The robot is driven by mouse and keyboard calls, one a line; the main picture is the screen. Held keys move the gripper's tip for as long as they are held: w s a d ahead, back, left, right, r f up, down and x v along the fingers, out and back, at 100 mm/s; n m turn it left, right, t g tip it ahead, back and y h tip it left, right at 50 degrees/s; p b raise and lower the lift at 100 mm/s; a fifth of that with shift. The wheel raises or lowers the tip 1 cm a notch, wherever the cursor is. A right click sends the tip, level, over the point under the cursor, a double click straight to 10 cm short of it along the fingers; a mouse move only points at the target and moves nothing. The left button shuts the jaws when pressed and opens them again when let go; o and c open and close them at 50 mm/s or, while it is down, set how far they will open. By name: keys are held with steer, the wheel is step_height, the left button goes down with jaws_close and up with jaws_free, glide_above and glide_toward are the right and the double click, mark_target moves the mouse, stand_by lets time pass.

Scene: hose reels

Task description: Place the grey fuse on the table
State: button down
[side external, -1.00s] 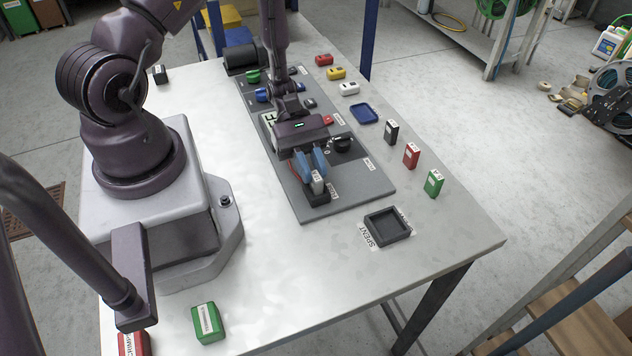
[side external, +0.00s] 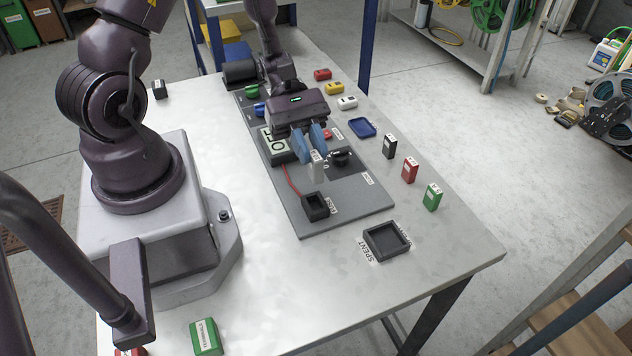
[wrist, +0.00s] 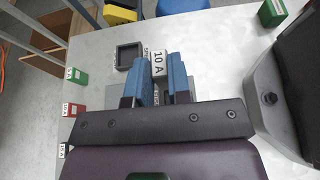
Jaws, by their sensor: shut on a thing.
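The grey fuse (side external: 317,162) is held upright between the blue fingers of my gripper (side external: 309,145), above the grey panel (side external: 350,205). In the wrist view the fuse (wrist: 158,65) shows a "10 A" label between the two fingers (wrist: 160,80). A black fuse socket (side external: 315,206) near the panel's front end stands empty, with a red wire running to it. The white table (side external: 255,290) carries the panel.
A black tray (side external: 386,241) labelled "SPENT" sits right of the panel. Black (side external: 390,146), red (side external: 410,170) and green (side external: 432,197) fuses stand along the right. A green box (side external: 206,337) is at the front. Bare table lies left of the panel.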

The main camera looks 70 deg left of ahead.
steer(key=s+d+f, duration=0.3)
steer(key=s+d, duration=0.2)
steer(key=d, duration=0.2)
steer(key=shift+w+d+f, duration=0.1)
steer(key=shift+w+f, duration=0.05)
steer(key=shift+f, duration=3.65)
steer(key=shift+f, duration=0.15)
steer(key=c, duration=1.1)
jaws_free()
steer(key=shift+o, duration=0.2)
